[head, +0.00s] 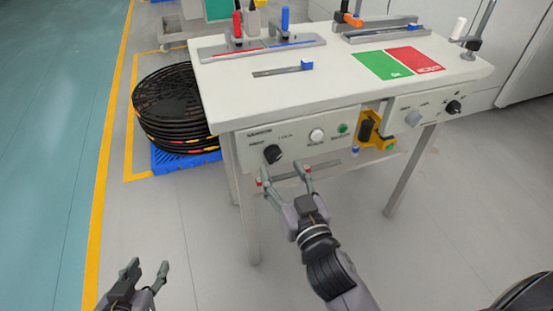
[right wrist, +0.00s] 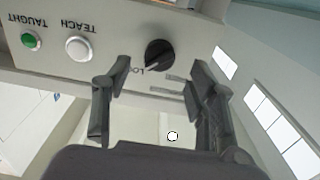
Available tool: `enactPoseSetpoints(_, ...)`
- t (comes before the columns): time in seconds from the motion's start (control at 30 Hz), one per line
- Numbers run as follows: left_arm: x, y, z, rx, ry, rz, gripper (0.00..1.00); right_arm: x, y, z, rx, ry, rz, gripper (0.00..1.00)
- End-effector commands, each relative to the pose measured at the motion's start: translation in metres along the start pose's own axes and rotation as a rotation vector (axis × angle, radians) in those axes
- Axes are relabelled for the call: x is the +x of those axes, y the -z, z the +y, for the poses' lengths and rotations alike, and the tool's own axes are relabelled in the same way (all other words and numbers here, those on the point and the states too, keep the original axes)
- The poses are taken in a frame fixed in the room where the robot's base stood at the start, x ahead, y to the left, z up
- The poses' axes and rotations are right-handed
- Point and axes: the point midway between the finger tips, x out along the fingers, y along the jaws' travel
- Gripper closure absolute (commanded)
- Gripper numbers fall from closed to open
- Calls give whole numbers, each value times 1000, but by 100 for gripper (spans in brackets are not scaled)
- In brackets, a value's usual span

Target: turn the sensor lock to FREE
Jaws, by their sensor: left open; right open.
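The sensor lock is a black round knob (head: 272,154) on the left front panel of the white table. In the right wrist view the knob (right wrist: 158,54) appears upside down, and its pale mark points toward the LOCK lettering, partly hidden by a finger. My right gripper (head: 284,175) is open just below and in front of the knob. In the right wrist view its fingertips (right wrist: 160,66) stand either side of the knob, apart from it, with nothing between them. My left gripper (head: 147,271) is open and empty, low at the left, far from the panel.
A white TEACH button (head: 316,135) and a green TAUGHT button (head: 343,128) sit right of the knob. A yellow-black device (head: 368,127) and a second panel (head: 423,111) are further right. Black rings (head: 172,100) are stacked at the left. The floor in front is clear.

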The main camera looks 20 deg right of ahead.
Motion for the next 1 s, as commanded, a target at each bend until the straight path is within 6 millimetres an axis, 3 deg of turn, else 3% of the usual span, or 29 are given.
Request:
enactPoseSetpoints(0.1, 0, 2, 0, 0, 0, 10, 59, 20, 1, 0, -3, 1, 2, 48)
enactPoseSetpoints(0.3, 2, 6, 1, 0, -1, 36, 59, 41, 0, 0, 0, 1, 0, 48)
enactPoseSetpoints(0.7, 2, 10, 2, 0, -5, 52, 59, 46, 0, 0, 0, 0, -2, 48)
enactPoseSetpoints(1.0, 2, 10, 2, 0, -5, 51, 59, 46, 0, 0, 0, 0, -1, 68)
